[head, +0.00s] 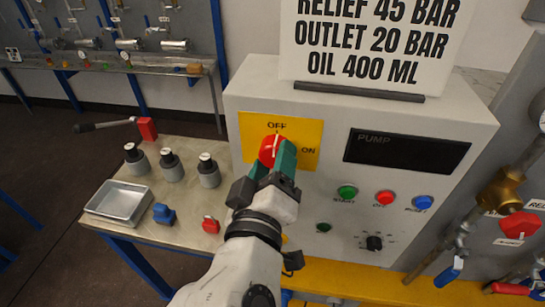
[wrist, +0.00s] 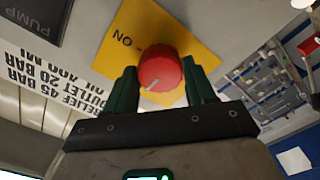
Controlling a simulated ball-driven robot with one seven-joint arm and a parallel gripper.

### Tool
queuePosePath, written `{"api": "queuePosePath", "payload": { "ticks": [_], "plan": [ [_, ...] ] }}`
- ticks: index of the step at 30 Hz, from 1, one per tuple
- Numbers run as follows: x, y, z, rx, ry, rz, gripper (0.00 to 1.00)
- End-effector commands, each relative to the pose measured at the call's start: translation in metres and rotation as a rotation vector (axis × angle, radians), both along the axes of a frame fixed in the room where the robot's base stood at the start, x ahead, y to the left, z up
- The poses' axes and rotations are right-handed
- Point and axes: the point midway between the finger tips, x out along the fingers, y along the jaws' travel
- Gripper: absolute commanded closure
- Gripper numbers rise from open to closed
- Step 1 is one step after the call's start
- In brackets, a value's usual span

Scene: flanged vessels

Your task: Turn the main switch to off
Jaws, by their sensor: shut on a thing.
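The main switch is a red round knob (head: 268,152) on a yellow plate (head: 303,133) marked OFF at the top and ON at the right. It also shows in the wrist view (wrist: 161,72). The white line on the knob points up at or close to OFF in the head view. My gripper (head: 273,160) has its green fingers on either side of the knob and is shut on it. In the wrist view the OFF mark is hidden, and the ON mark shows beside the knob.
The grey panel also carries a dark PUMP display (head: 405,152), green, red and blue buttons and a small dial (head: 374,242). A sign (head: 370,40) stands on top. On the left, a bench holds a metal tray (head: 122,202) and several small parts. Pipes and valves (head: 515,225) stand right.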

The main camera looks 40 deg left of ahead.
Motion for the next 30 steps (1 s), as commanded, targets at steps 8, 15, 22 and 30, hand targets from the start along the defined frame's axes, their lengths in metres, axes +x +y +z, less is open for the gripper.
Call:
{"api": "queuePosePath", "payload": {
  "ticks": [8, 15, 22, 30],
  "plan": [
    [-0.0004, 0.0002, -0.001, -0.046, -0.026, 0.001, 0.76],
    [-0.0006, 0.0003, -0.0014, -0.049, -0.029, 0.001, 0.76],
    [-0.0006, 0.0004, -0.0013, -0.049, -0.029, 0.001, 0.39],
    [-0.0002, 0.0002, -0.0004, -0.047, -0.028, 0.001, 0.2]
  ]
}}
